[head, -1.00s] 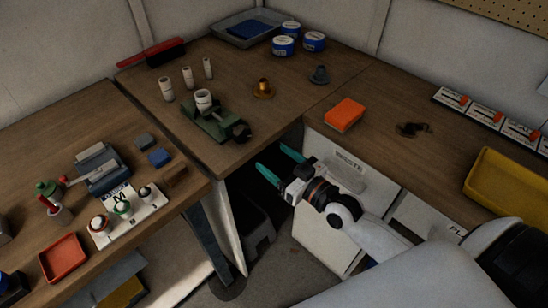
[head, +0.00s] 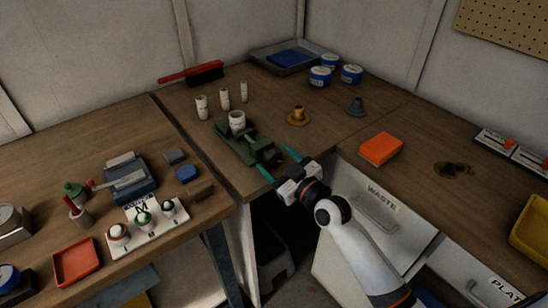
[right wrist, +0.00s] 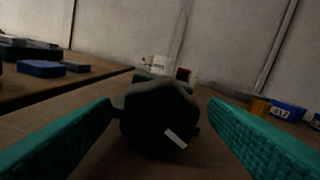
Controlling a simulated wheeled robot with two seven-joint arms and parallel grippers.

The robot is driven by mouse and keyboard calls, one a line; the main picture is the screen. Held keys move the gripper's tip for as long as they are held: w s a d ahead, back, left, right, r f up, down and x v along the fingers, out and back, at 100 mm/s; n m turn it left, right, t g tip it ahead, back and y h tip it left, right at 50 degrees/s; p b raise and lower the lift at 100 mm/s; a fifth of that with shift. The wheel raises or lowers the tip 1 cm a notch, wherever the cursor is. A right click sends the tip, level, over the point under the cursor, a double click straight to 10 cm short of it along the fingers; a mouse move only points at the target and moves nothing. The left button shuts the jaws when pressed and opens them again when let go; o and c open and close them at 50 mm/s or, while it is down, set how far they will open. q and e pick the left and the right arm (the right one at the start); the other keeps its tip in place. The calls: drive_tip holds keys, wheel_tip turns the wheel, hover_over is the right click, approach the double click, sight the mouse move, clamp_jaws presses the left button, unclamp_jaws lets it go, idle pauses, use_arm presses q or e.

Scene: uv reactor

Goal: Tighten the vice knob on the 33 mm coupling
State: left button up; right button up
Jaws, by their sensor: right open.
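The green vice (head: 243,140) stands near the front edge of the corner bench, with the white coupling (head: 237,120) upright in it. Its dark knob (head: 270,157) is at the vice's front end, facing my right gripper. In the right wrist view the knob (right wrist: 160,118) is large and dark, with a pale mark low on its face. My right gripper (head: 278,162) is open, its teal fingers one on each side of the knob. In the wrist view there are gaps between knob and fingers (right wrist: 160,135). My left gripper is not in view.
Several white couplings (head: 225,99) stand behind the vice. A brass part (head: 298,116) and a grey part (head: 356,107) stand to its right, with an orange block (head: 380,148) further right. A blue block (head: 187,174) lies on the left bench.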

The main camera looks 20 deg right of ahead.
drive_tip(key=shift+w+a, duration=0.2)
drive_tip(key=shift+w, duration=0.4)
drive_tip(key=c, duration=1)
drive_tip(key=shift+m, duration=0.4)
drive_tip(key=m+p, duration=0.2)
drive_tip(key=m, duration=0.1)
drive_tip(key=shift+r+m, duration=0.1)
drive_tip(key=shift+m, duration=0.3)
drive_tip(key=m+p, duration=0.1)
drive_tip(key=m, duration=0.3)
drive_tip(key=shift+m, duration=0.4)
drive_tip(key=shift+p, duration=0.3)
